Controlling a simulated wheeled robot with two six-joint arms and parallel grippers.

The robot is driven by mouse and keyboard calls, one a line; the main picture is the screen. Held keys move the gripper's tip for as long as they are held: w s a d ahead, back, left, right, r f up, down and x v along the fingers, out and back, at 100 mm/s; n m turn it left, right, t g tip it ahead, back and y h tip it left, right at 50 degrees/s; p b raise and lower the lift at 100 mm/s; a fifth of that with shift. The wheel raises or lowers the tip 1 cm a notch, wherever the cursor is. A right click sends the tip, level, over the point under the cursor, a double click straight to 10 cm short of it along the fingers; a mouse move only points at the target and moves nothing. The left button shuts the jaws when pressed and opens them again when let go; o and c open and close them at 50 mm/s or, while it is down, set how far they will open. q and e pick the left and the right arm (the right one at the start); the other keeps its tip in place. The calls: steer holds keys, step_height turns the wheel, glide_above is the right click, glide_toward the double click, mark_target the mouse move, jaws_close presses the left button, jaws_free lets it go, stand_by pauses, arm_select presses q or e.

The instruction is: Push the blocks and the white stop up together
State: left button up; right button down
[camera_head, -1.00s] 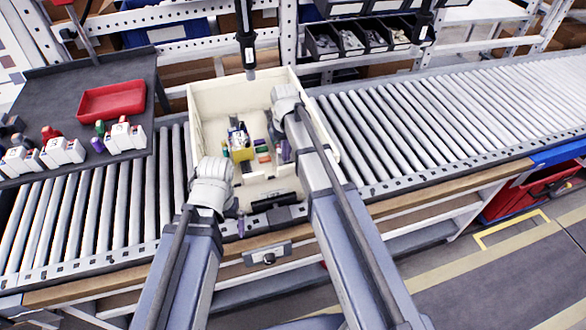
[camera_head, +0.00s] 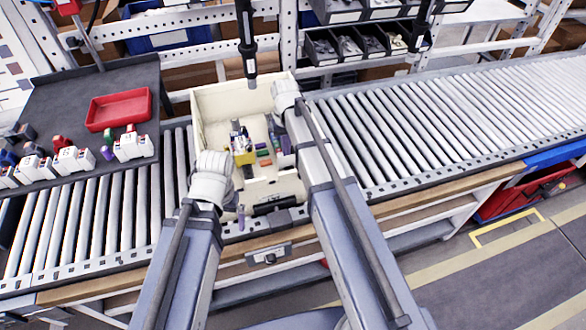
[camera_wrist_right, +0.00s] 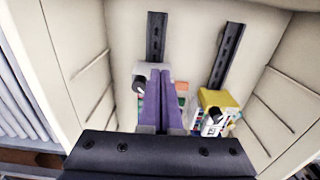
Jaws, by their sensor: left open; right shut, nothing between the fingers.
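Inside the cream box (camera_head: 213,110), several coloured blocks (camera_head: 264,155), green and orange among them, form a short row. They show partly behind my fingers in the right wrist view (camera_wrist_right: 182,98). A pale grey-white piece with a black knob, apparently the white stop (camera_wrist_right: 152,72), sits at the lower end of a dark rail (camera_wrist_right: 156,35). My right gripper (camera_head: 286,146) is shut and empty. Its purple fingers (camera_wrist_right: 160,72) overlap the stop and blocks in view; contact cannot be told. My left gripper (camera_head: 241,214) is open near the box's front left, away from the blocks.
A yellow block-like part (camera_head: 245,157) with small printed parts stands left of the coloured blocks. A second dark rail (camera_wrist_right: 228,55) runs beside it. A black tool (camera_head: 248,50) hangs above the box's back wall. The box walls enclose the right gripper closely.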

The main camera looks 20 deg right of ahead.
arm_select(q)
step_height(320, 180, up, 8)
steer(key=p, duration=0.6)
steer(key=shift+f, duration=0.25)
steer(key=shift+c, duration=0.2)
stand_by(0.9)
